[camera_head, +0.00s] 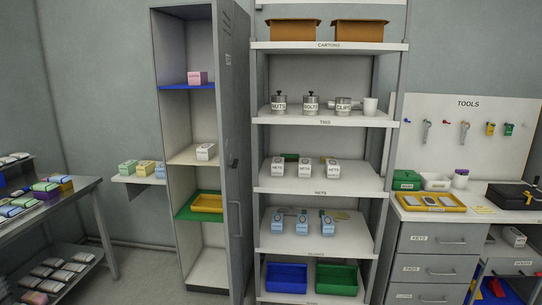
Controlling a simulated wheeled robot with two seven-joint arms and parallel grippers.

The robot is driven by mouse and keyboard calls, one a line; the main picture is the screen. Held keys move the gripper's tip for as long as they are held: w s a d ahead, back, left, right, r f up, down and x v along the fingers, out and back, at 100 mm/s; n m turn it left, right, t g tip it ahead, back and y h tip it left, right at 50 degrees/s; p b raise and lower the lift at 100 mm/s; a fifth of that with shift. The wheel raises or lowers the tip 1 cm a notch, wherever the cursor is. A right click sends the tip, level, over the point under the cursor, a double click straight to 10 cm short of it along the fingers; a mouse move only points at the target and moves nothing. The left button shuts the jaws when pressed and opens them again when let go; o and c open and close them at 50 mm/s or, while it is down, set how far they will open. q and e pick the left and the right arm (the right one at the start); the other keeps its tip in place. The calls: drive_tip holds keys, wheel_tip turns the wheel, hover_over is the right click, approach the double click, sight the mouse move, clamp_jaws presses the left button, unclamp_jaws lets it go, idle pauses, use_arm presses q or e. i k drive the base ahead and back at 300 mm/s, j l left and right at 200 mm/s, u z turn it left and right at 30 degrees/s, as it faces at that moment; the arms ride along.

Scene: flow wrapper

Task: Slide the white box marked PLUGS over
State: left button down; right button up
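No box can be read for certain as PLUGS. Three white boxes with small dark labels stand in a row on the middle shelf of the rack: the left box (278,167), the middle box (305,168) and the right box (333,169). Their lettering is too small to read surely. Another white box (206,152) with dark marking sits on a shelf inside the open locker. A further white box (513,236) lies at the lower right, by the drawers. Neither of my grippers is in view.
The locker door (236,150) stands open beside the rack. Tins (310,104) stand above the white boxes, blue-and-white boxes (302,223) below. Blue (286,278) and green (336,279) bins sit at the bottom. A yellow tray (432,202) lies on the right-hand counter. Some floor shows at left.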

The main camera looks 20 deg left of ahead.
sight(205, 151)
drive_tip(key=i+j+z, duration=0.2)
drive_tip(key=z, duration=0.15)
drive_tip(key=i+j+z, duration=0.1)
drive_tip(key=j+z, duration=0.25)
drive_tip(key=j, duration=0.15)
drive_tip(key=i+j+z, duration=0.1)
drive_tip(key=j+z, duration=0.6)
drive_tip(key=i+j, duration=0.05)
drive_tip(key=j, duration=0.05)
